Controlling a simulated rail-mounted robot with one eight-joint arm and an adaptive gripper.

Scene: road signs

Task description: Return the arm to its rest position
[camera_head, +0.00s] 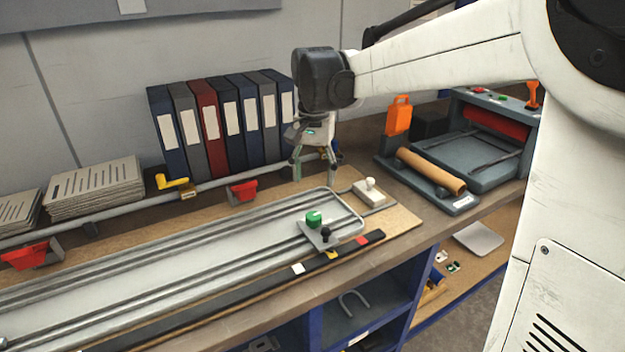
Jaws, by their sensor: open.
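My gripper (314,174) hangs from my white arm near the middle of the camera view, pointing down. Its two fingers are apart and nothing shows between them. It is above the back right part of the workbench, between the binders and the roller machine. My arm reaches in from the upper right, level across the top of the view. Whether the fingertips touch anything behind them I cannot tell.
A sign-like panel with rails (180,268) and a green knob (314,219) lies in front. Several binders (225,120) stand behind left. A cardboard tube (431,170) lies by the roller machine (480,150). Stacked plates (95,187) sit at left. A white-knobbed block (369,191) is right of the gripper.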

